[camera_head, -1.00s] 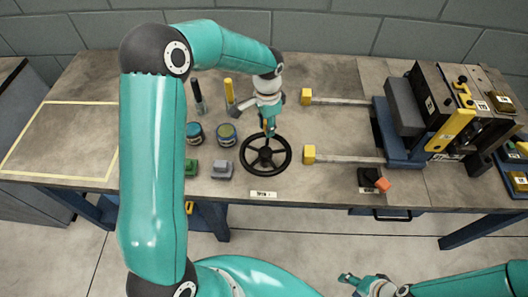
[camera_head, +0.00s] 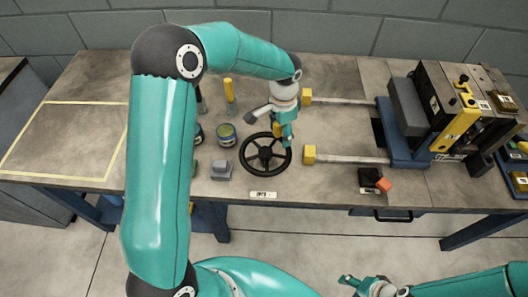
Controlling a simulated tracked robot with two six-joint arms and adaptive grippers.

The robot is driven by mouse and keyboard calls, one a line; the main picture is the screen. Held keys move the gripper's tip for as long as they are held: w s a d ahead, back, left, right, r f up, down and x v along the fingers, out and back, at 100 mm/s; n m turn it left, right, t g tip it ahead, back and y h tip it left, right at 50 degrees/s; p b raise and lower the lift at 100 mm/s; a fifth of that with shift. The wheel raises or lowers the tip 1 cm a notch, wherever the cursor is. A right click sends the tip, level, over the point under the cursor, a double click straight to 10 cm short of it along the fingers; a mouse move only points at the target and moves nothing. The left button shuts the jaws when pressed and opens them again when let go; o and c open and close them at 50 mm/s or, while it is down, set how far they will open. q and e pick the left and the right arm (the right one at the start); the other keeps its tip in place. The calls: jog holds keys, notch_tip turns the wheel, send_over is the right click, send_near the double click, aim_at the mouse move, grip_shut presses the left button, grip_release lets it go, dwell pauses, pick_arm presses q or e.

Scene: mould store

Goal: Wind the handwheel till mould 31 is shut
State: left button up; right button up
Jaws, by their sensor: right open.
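The black handwheel (camera_head: 244,163) lies near the front middle of the table. My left gripper (camera_head: 286,140) is over the right part of its rim, its fingers around a yellow-orange knob (camera_head: 277,129) and seemingly shut on it. The fingers partly hide the knob. The mould stands at the right: a grey block (camera_head: 407,106) on a blue carriage (camera_head: 391,130) beside a dark labelled block (camera_head: 433,82). Its number is too small to read, and I cannot tell whether the halves touch. My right gripper (camera_head: 352,284) is open and empty in front of the table, low in the picture.
Two rails (camera_head: 350,160) with yellow end blocks (camera_head: 309,154) run to the carriage. A small label (camera_head: 263,195) is at the front edge. A jar (camera_head: 226,136), a grey block (camera_head: 221,171) and a yellow-topped marker (camera_head: 229,92) stand left of the wheel. The taped area (camera_head: 60,178) is empty.

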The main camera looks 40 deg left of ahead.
pick_arm(q)
jog(key=shift+r, duration=0.1)
notch_tip(320, 180, up, 9)
jog(key=p, duration=0.6)
jog(key=shift+a, duration=0.1)
dwell(0.5)
